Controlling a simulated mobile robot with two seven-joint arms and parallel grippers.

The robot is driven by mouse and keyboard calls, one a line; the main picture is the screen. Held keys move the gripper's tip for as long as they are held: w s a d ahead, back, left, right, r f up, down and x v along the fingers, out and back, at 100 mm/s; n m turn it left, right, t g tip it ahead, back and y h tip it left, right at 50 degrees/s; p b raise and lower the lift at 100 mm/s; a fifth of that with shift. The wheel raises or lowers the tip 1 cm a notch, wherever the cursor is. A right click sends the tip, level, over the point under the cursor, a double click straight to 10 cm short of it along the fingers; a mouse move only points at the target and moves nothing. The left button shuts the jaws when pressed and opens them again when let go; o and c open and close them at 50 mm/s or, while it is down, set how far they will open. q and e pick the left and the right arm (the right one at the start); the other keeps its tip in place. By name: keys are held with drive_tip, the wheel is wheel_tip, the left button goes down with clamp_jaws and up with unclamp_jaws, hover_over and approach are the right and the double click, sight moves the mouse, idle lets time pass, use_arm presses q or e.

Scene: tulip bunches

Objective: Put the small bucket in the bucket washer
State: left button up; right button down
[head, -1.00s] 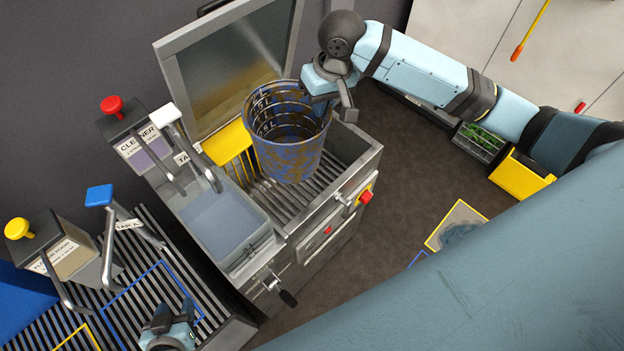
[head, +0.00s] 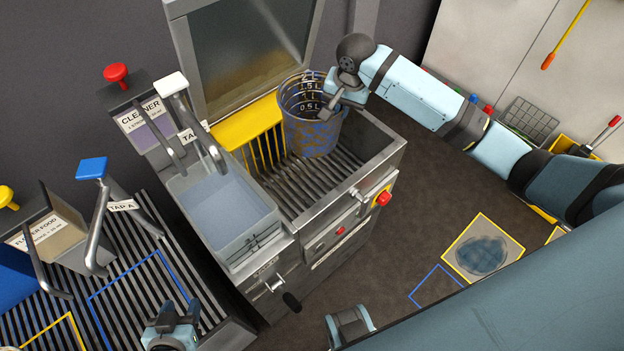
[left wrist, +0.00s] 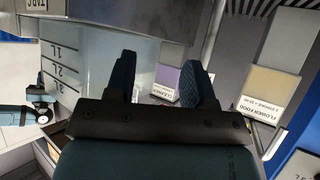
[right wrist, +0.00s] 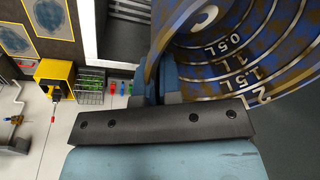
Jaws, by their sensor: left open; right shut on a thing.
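The small bucket (head: 312,135) is blue with brown dirt patches and litre marks inside. It is upright within the open basin of the metal bucket washer (head: 345,195), above or on its slatted floor; I cannot tell whether it touches. The washer's lid (head: 250,55) stands raised at the back. My right gripper (head: 338,103) is shut on the bucket's right rim. In the right wrist view, the bucket's inside (right wrist: 235,45) fills the upper right. My left gripper (head: 172,318) is open and empty above the slatted counter at the bottom; its fingers show in the left wrist view (left wrist: 165,82).
A water-filled clear container (head: 225,210) stands left of the basin under the cleaner dispenser (head: 145,125) and a white-topped tap (head: 175,85). The red knob (head: 383,198) is on the washer's front. Floor to the right has a yellow-edged mat (head: 483,248) and a blue outline.

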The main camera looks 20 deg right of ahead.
wheel_tip(320, 180, down, 21)
drive_tip(key=d+m, duration=0.1)
drive_tip(key=m, duration=0.1)
drive_tip(key=shift+s+d+b, duration=0.15)
drive_tip(key=shift+b, duration=0.25)
drive_tip(key=shift+f, duration=0.15)
drive_tip(key=c, duration=1.3)
unclamp_jaws()
wheel_tip(320, 180, up, 12)
drive_tip(key=s+p, duration=0.1)
drive_tip(key=s, duration=0.1)
